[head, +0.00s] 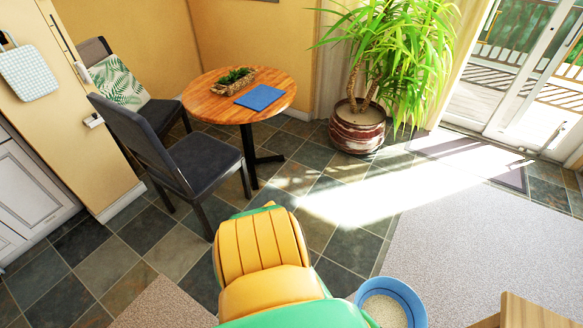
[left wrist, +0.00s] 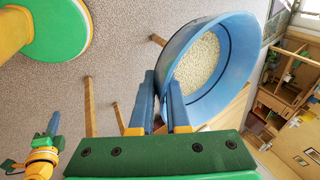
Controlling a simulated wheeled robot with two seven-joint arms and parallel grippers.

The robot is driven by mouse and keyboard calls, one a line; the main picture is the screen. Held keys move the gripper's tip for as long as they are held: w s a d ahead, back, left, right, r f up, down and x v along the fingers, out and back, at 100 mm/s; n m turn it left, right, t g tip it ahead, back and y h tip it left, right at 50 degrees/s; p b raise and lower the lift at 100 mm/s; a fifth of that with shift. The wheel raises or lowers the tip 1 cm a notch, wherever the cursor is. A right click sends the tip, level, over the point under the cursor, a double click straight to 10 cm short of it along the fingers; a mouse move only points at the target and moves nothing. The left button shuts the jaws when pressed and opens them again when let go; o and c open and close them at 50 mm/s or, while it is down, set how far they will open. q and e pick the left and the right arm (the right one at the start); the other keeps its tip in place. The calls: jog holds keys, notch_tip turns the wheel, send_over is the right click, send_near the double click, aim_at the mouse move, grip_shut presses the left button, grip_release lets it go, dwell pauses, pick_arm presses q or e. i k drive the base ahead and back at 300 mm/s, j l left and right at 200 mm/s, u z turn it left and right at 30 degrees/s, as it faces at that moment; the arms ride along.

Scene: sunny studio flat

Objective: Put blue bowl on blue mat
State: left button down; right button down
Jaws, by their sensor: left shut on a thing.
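The blue bowl (head: 413,300) is at the bottom edge of the head view, right of my yellow and green body, with pale grainy stuff inside. In the left wrist view my left gripper (left wrist: 163,100) is shut on the wall of the bowl (left wrist: 237,72), which is held above the floor. The gripper is hidden in the head view. The blue mat (head: 261,97) lies flat on the round wooden table (head: 210,97), far from the bowl. What seems to be my right gripper (left wrist: 35,140) shows small at the lower left of the left wrist view; its jaws are unclear.
A basket of greenery (head: 233,81) stands beside the mat on the table. Two dark chairs, the nearer one (head: 190,160) close by, stand left of the table. A big potted plant (head: 357,125) stands to its right. Tiled floor and a grey rug (head: 480,240) are open.

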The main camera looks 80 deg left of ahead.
aim_at(261, 96)
jog(key=i+j+u, duration=0.2)
jog(key=j+u, duration=0.2)
jog(key=j, duration=0.45)
jog(key=i+j+u, duration=0.3)
jog(key=j+u, duration=0.15)
jog(key=j, duration=0.4)
jog(key=i+j+u, duration=0.4)
jog(key=j, duration=0.3)
jog(key=i+j+u, duration=0.85)
jog(key=i, duration=0.3)
